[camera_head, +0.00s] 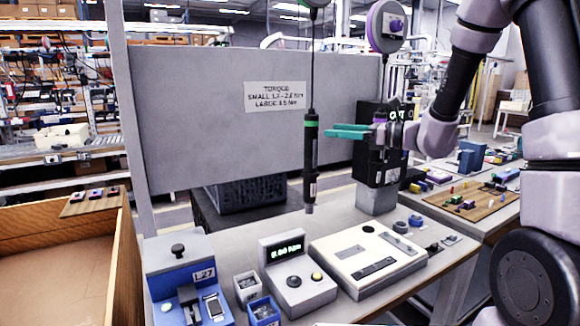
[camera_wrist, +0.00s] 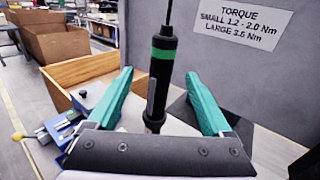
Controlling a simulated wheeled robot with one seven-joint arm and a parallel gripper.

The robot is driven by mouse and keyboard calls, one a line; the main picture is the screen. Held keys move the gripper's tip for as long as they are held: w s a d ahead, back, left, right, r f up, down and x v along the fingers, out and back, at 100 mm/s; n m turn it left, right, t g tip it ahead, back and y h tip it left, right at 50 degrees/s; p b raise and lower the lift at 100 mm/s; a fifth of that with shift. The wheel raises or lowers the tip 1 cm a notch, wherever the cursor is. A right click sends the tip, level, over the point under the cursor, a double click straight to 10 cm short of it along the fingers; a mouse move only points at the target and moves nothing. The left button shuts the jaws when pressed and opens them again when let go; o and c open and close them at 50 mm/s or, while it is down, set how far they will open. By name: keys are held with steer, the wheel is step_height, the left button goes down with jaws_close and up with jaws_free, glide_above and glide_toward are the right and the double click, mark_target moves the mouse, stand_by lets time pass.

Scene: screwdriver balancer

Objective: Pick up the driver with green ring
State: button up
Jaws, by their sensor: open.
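The driver with the green ring (camera_head: 311,155) is black and hangs upright on a cable above the bench. Its green ring is near the top of its body. My gripper (camera_head: 335,131) has teal fingers and comes in from the right at about ring height, its tips close to the driver's right side. In the wrist view the driver (camera_wrist: 157,85) lines up with the gap between the spread fingers (camera_wrist: 158,78). I see no finger pressing on it. Its lower tip is hidden by the gripper's body in that view.
A grey panel (camera_head: 220,120) with a torque sign (camera_head: 275,97) stands behind. Below are a torque display (camera_head: 298,277), a white fixture (camera_head: 340,268) and a blue station (camera_head: 187,280). A wooden crate (camera_head: 120,265) stands left.

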steer(key=x, duration=1.1)
steer(key=shift+w+f+m+t, duration=0.2)
steer(key=shift+w+m+t, duration=0.1)
steer(key=shift+w+t, duration=0.15)
jaws_close()
stand_by(0.9)
